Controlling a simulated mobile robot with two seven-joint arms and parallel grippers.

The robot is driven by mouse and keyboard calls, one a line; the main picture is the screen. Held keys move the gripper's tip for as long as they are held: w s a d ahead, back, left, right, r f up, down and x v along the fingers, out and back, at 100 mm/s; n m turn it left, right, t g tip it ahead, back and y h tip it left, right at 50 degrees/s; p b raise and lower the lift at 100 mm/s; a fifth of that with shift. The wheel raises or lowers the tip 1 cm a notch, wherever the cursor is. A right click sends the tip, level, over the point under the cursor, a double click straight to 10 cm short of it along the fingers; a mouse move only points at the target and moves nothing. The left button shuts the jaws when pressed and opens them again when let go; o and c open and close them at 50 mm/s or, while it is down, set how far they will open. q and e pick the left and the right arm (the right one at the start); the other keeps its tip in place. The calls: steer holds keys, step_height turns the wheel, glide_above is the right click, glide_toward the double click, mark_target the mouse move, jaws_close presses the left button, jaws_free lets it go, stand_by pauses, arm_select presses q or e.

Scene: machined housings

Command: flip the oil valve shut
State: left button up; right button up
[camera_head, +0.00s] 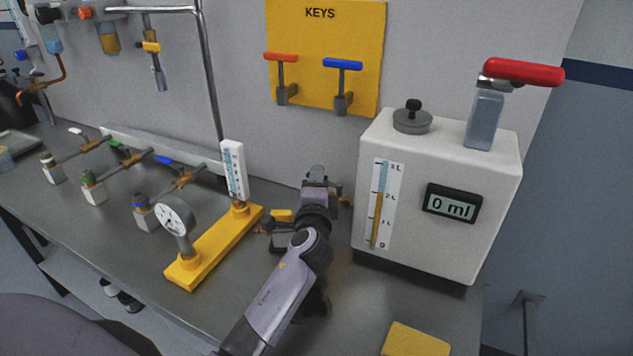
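The white oil housing (485,200) stands on the right of the bench, with a level gauge (382,204) and a display (452,203) reading 0 ml. The gauge shows amber up to about 2 L. Brass fittings (346,201) show at its left side, partly behind my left arm. A small yellow handle (281,215) shows just left of my wrist. I cannot tell for sure which part is the oil valve. My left gripper (316,180) is at the housing's left side, seen from behind; its fingers are not clear. My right gripper is not in view.
A red lever (522,72) tops the housing. A yellow KEYS board (325,45) holds red and blue T-handles. A yellow stand (215,248) with gauges is left of my arm. Several small valves line the left bench. A yellow sponge-like block (414,341) lies in front.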

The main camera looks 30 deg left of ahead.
arm_select(q)
jaws_close()
stand_by(1.3)
